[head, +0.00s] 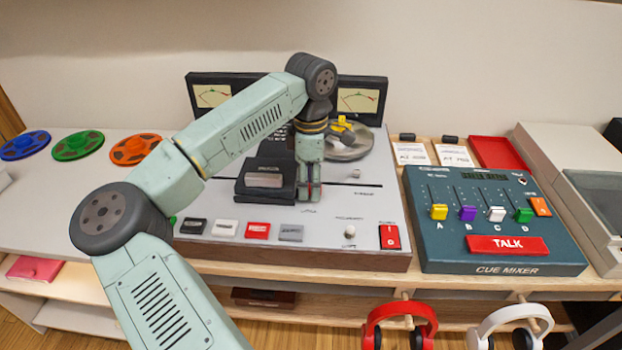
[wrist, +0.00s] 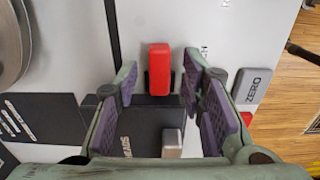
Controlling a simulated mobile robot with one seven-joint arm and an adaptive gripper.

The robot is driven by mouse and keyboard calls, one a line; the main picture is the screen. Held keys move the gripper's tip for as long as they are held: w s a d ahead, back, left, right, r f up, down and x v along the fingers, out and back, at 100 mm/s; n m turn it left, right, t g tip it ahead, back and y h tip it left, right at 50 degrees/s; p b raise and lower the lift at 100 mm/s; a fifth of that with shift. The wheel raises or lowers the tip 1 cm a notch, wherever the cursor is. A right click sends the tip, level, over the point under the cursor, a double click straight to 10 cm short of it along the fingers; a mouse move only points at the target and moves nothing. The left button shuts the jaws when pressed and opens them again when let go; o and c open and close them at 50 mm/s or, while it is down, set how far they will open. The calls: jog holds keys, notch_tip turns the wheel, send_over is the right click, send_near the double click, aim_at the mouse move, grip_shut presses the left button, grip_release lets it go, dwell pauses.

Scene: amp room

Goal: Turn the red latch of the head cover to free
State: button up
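The red latch (wrist: 160,68) is a small upright red block on a dark base, in the wrist view just beyond the black head cover (wrist: 140,118). My gripper (wrist: 160,84) is open, with one purple-padded finger on each side of the latch. Gaps show between the latch and both fingers, so it is not gripped. In the head view, my gripper (head: 309,192) points down at the right side of the head cover (head: 262,165). It hides most of the latch there; only a bit of red shows near the fingers.
A row of buttons, including a red one (head: 257,230) and the grey ZERO button (head: 290,233), lies in front. A reel (head: 347,147) sits behind my gripper. The cue mixer (head: 497,255) stands to the right. Coloured reels (head: 78,146) lie on the left.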

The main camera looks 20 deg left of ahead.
jog(key=shift+f, duration=0.2)
grip_shut()
dwell(0.4)
